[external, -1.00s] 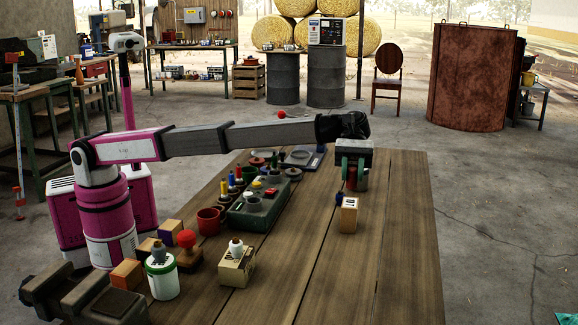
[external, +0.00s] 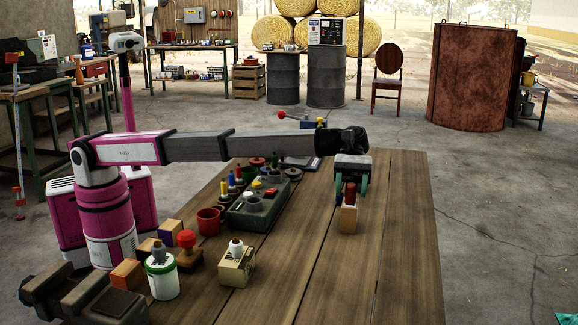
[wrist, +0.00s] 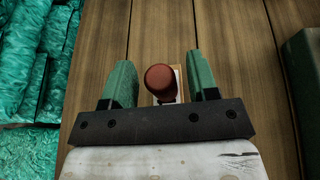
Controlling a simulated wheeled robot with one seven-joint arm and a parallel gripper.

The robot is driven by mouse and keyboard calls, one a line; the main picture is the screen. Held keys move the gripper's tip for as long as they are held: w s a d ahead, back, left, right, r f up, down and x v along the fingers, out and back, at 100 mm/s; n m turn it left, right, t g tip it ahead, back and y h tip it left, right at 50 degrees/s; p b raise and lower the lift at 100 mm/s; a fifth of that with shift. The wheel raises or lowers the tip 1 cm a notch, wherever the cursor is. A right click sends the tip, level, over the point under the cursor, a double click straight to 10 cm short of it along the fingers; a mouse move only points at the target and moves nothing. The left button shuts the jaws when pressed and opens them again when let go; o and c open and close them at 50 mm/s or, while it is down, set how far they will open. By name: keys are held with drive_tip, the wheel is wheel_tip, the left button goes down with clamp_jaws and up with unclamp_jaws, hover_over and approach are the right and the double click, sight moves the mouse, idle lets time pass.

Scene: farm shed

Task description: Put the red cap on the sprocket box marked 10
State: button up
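The red cap (external: 350,193) stands upright over the small wooden sprocket box (external: 348,219), and its base appears to meet the box top. I cannot read the box's marking now. My gripper (external: 350,182) is above the box, with its green fingers on either side of the cap. In the wrist view, the cap (wrist: 161,78) sits between the fingertips (wrist: 160,75), with a visible gap on each side. The gripper is open around it. The box (wrist: 181,80) shows partly beneath, mostly hidden by the cap.
A green tray (external: 240,219) with several coloured pieces lies left of the gripper. The table's right side is clear.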

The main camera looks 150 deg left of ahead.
drive_tip(key=shift+r, duration=0.15)
drive_tip(key=v, duration=1.2)
